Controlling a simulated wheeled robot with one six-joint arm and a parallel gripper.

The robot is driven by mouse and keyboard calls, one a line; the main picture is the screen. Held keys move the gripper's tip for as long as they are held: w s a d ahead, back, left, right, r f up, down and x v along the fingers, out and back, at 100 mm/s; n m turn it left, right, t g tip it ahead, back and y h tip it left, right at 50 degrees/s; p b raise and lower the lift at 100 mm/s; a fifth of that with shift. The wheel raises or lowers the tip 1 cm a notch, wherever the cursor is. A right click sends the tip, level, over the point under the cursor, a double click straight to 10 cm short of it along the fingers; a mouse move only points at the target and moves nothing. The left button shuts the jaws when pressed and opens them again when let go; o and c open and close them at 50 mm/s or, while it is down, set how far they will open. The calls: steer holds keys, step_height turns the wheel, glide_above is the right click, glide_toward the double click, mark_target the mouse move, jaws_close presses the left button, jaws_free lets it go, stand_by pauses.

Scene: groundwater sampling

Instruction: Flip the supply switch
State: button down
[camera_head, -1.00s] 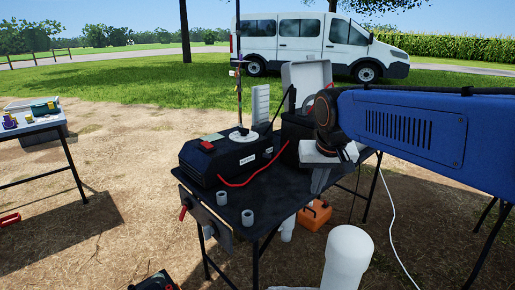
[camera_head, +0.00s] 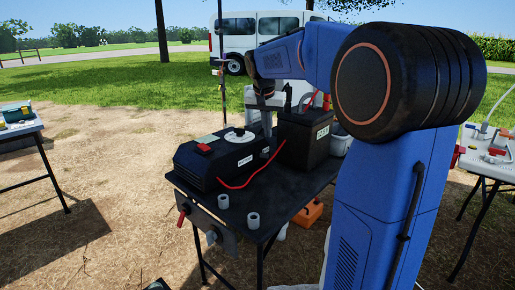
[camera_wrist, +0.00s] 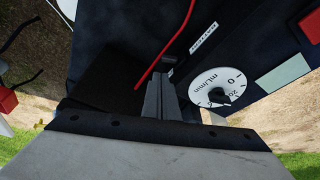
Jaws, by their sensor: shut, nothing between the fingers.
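A black control box (camera_head: 215,165) stands on the dark table, with a red switch-like part (camera_head: 203,148) on its top left. I cannot tell for sure which part is the supply switch. The box's white mL/min dial (camera_head: 239,135) also shows in the wrist view (camera_wrist: 212,92). A small dark stub (camera_wrist: 169,60) lies just beyond my fingertips, near a white label. My gripper (camera_wrist: 160,80) is shut and empty, pointing at the box beside the dial. In the head view my gripper (camera_head: 267,122) is at the box's right rear, with its fingertips partly hidden.
A black battery-like box (camera_head: 303,140) stands close to the right of my gripper. A red cable (camera_head: 247,182) runs between the boxes. Grey cups (camera_head: 253,220) stand at the table's front. An orange case (camera_head: 307,213) is below. My arm hides the right side.

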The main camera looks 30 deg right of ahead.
mark_target(264, 155)
steer(key=shift+w, duration=0.8)
steer(key=shift+f, duration=0.1)
steer(key=x, duration=1)
steer(key=shift+d, duration=0.1)
